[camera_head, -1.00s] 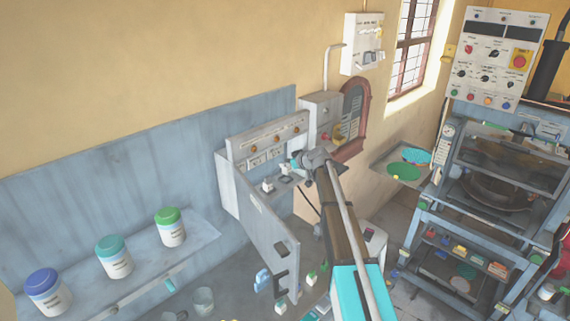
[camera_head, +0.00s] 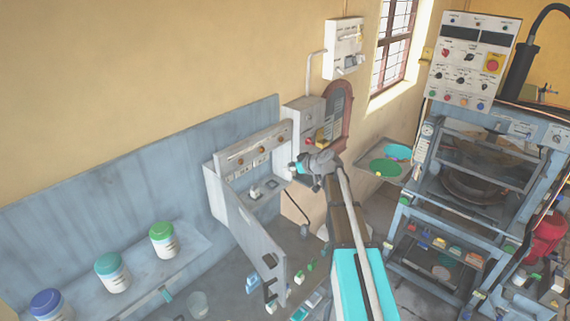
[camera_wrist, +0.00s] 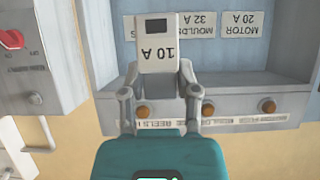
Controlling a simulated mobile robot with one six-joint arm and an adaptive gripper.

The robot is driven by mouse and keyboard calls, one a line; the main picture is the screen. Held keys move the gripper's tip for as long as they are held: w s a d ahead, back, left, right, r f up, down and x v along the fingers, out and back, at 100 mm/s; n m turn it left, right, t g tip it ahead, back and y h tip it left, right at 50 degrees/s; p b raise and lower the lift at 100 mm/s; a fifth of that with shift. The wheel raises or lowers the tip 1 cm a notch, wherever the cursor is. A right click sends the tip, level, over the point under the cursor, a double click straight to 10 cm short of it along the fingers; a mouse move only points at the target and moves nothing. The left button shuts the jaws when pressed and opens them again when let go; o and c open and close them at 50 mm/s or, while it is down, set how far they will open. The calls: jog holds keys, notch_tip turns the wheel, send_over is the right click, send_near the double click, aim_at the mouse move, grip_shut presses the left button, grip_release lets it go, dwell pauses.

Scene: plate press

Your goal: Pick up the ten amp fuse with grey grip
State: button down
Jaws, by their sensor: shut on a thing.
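In the wrist view a pale grey block-shaped fuse (camera_wrist: 158,52) marked "10 A" stands between my fingers, its label upside down. My gripper (camera_wrist: 160,92) is shut on it, one finger on each side. In the head view my gripper (camera_head: 298,167) is just right of the open grey fuse box (camera_head: 246,147); the fuse is too small to make out there. In the wrist view the box (camera_wrist: 245,92) lies behind the fuse, with labels for "MOULDS 32 A" and "MOTOR 20 A".
The box's door (camera_head: 250,240) hangs open toward the front. Two small pale pieces sit on the box's ledge (camera_head: 262,188). A switch box with a red knob (camera_wrist: 12,40) is close beside. The plate press (camera_head: 470,190) stands at right; lidded jars line the left shelf.

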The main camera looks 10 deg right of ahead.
jog(key=shift+s+d+r, duration=0.1)
jog(key=shift+s+r, duration=0.05)
jog(key=shift+s, duration=0.1)
dwell(0.6)
notch_tip(320, 180, down, 18)
jog(key=b, duration=1.8)
jog(key=shift+f, duration=0.2)
jog(key=shift+w+d, duration=0.1)
